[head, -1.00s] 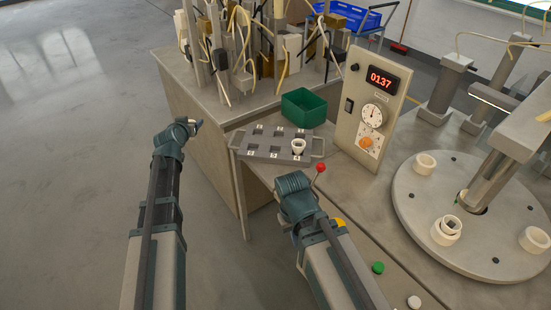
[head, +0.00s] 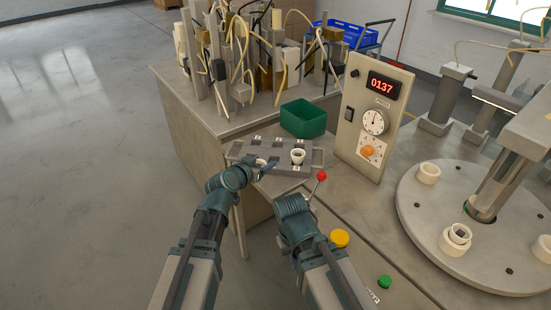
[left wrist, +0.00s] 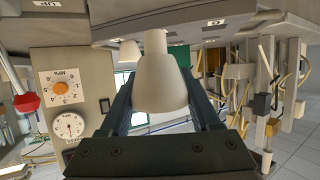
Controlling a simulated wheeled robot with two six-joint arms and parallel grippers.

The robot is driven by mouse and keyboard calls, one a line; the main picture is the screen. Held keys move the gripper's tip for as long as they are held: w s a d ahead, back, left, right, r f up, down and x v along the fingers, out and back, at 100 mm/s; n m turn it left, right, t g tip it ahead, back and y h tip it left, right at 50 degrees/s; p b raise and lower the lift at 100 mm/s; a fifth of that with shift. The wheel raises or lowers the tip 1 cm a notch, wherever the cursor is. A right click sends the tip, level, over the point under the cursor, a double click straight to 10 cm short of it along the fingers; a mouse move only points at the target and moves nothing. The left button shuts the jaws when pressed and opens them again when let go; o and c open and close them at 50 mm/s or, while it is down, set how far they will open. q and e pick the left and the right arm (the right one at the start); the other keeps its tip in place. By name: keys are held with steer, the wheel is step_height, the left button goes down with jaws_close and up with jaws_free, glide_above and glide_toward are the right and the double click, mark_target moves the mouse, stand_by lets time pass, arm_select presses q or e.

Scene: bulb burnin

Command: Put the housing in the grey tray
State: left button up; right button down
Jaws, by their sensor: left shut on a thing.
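My left gripper (head: 262,170) is over the front of the grey tray (head: 308,160). In the left wrist view the gripper (left wrist: 163,100) is shut on a cream-white housing (left wrist: 160,82), gripped between its two fingers. Only a small pale part of this housing shows in the head view (head: 261,162). Another white housing (head: 298,156) stands in a right-hand pocket of the tray. Whether the held housing touches the tray cannot be told. My right arm (head: 294,208) is in front of the tray; its fingers are not clear enough to tell their state.
A green bin (head: 304,118) stands behind the tray. A control panel (head: 373,120) and a red-knobbed lever (head: 321,175) are to the right. A round turntable (head: 420,210) carries several white housings. Yellow (head: 339,238) and green (head: 385,282) buttons are at the front.

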arm_select(q)
steer(key=b, duration=0.1)
glide_above(277, 155)
steer(key=s, duration=0.1)
steer(key=shift+s+a+f, duration=0.15)
steer(key=shift+a+f, duration=0.1)
steer(key=shift+f, duration=0.35)
steer(key=shift+w+d, duration=0.15)
steer(key=shift+w, duration=0.2)
steer(key=f+b, duration=0.3)
steer(key=shift+w+d+f+b, duration=0.1)
steer(key=shift+w+f+b, duration=0.2)
steer(key=shift+f+b, duration=0.05)
steer(key=shift+f, duration=0.15)
steer(key=o, duration=1.3)
